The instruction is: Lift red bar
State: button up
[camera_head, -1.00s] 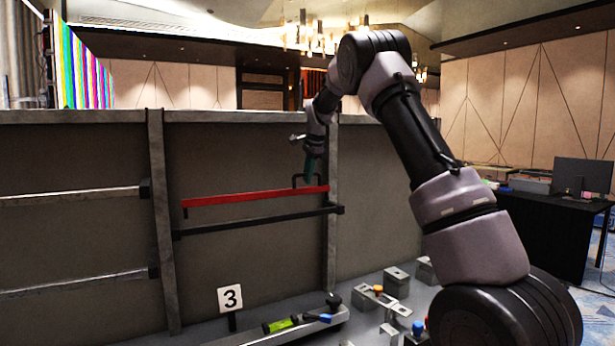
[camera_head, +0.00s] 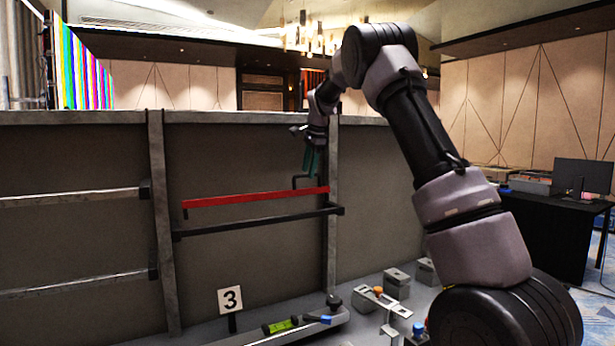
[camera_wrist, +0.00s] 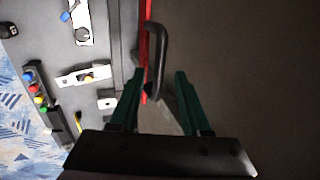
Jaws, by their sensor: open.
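The red bar (camera_head: 250,199) runs nearly level across the grey frame, its right end by an upright post. A black handle (camera_head: 295,182) stands up at its right end. My gripper (camera_head: 312,172) is open just above and beside this handle. In the wrist view the green fingers of my gripper (camera_wrist: 160,73) are spread apart, and the black handle (camera_wrist: 163,40) shows between and beyond their tips. The red bar (camera_wrist: 146,45) shows left of the handle, partly hidden behind it. I cannot tell if the handle is within finger depth.
A black bar (camera_head: 255,224) lies just below the red one. A sign marked 3 (camera_head: 230,299) and a green level (camera_head: 281,326) are low in front. Grey metal parts (camera_head: 397,283) lie at lower right. A black table (camera_head: 550,235) stands at far right.

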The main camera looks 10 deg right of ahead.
jog(key=a+v, duration=0.1)
jog(key=v, duration=0.6)
jog(key=shift+d+r, duration=0.25)
jog(key=shift+d, duration=0.3)
jog(key=shift+s, duration=0.15)
jog(key=s+d+r+n+t+y, duration=0.1)
jog(key=s+d+r+n, duration=0.15)
jog(key=s, duration=0.85)
jog(key=s+d+r+n, duration=0.2)
jog(key=s+d+r, duration=0.1)
jog(key=s, duration=0.8)
jog(key=s+f+n+t, duration=0.1)
jog(key=s+f, duration=0.3)
jog(key=s, duration=0.6)
jog(key=s+f+n+t, duration=0.1)
jog(key=s+f+n, duration=0.3)
jog(key=s, duration=0.7)
jog(key=shift+s+f+n, duration=0.35)
jog(key=shift+f, duration=0.15)
